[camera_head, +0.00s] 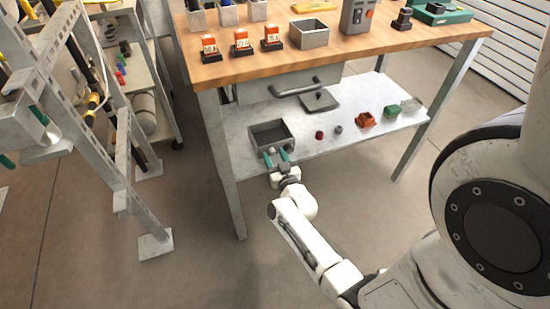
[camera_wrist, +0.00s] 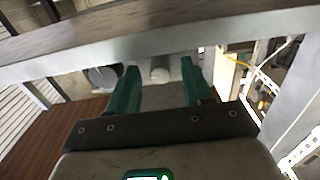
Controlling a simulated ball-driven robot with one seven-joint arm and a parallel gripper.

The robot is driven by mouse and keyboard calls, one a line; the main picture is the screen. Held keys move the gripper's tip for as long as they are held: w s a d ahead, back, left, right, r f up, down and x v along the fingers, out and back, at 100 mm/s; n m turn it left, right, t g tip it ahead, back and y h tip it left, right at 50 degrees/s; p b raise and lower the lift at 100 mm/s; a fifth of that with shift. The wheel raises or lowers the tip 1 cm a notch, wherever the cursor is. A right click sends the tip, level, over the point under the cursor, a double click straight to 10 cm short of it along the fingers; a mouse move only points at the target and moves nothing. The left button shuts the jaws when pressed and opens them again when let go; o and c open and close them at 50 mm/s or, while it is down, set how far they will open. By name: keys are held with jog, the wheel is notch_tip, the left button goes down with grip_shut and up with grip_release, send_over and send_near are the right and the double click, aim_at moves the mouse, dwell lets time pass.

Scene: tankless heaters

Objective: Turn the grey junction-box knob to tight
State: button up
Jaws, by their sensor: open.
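A grey box (camera_head: 272,133), likely the junction box, sits at the left end of the lower shelf, with a dark recessed top. My gripper (camera_head: 276,156) is at its front side, with green fingers pointing at it. In the wrist view a pale grey round knob (camera_wrist: 160,69) shows between and beyond the tips of my open gripper (camera_wrist: 159,79). A small light spot, likely this knob, shows at the fingertips in the head view. I cannot tell whether the fingers touch it. The knob's markings are not readable.
The workbench top (camera_head: 330,58) overhangs the shelf (camera_head: 318,148). A bench leg (camera_head: 225,165) stands left of my gripper. Small red, grey, orange and green parts lie to the right on the shelf. A metal frame (camera_head: 120,160) stands at left; the floor in front is clear.

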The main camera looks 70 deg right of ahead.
jog(key=shift+c, duration=0.4)
grip_shut()
jog(key=shift+m, duration=0.3)
jog(key=m, duration=0.3)
jog(key=m+b, duration=0.1)
jog(key=m, duration=0.2)
jog(key=shift+m, duration=0.3)
jog(key=m+b, duration=0.1)
jog(key=m, duration=0.6)
dwell(0.5)
